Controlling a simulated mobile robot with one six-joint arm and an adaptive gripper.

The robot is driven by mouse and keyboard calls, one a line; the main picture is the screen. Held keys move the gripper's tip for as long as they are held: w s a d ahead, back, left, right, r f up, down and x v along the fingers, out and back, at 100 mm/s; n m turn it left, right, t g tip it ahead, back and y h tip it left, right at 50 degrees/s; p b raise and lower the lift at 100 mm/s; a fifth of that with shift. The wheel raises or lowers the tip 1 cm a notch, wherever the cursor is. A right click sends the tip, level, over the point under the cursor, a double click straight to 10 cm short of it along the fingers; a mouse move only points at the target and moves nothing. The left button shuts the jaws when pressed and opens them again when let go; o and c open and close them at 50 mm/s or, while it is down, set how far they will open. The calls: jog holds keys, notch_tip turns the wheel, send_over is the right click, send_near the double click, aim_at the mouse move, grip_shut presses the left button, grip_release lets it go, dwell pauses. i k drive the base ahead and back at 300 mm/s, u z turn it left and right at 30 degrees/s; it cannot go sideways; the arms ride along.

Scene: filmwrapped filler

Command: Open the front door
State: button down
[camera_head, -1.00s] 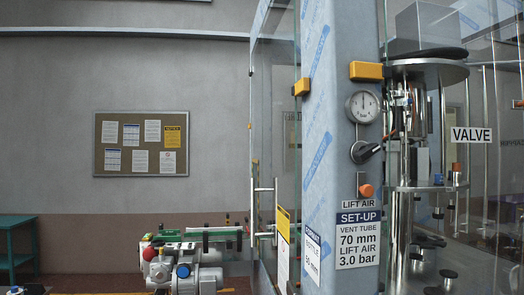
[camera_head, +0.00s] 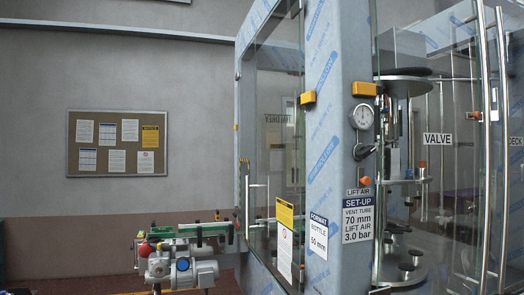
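A tall machine enclosure has a blue-grey corner post (camera_head: 335,60) with clear panels on both sides. On the face right of the post is a glass door panel (camera_head: 455,85). Two long upright metal handle bars, a left one (camera_head: 482,150) and a right one (camera_head: 502,150), stand near the right edge. These panels look shut, though the glass makes this hard to tell. The face left of the post has another clear panel (camera_head: 270,120) with a smaller upright handle (camera_head: 248,205). Which panel is the front door is not marked. My gripper is not in view.
The post carries a gauge (camera_head: 362,117), a black lever (camera_head: 363,151), yellow blocks (camera_head: 364,89) and a set-up sign (camera_head: 357,219). A motor unit (camera_head: 178,268) and green-edged conveyor (camera_head: 190,232) stand at lower left. A noticeboard (camera_head: 117,143) hangs on the wall behind.

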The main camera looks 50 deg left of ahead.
aim_at(287, 267)
jog(key=u, duration=0.15)
jog(key=k, duration=0.1)
jog(key=u, duration=1.55)
jog(key=i, duration=1.2)
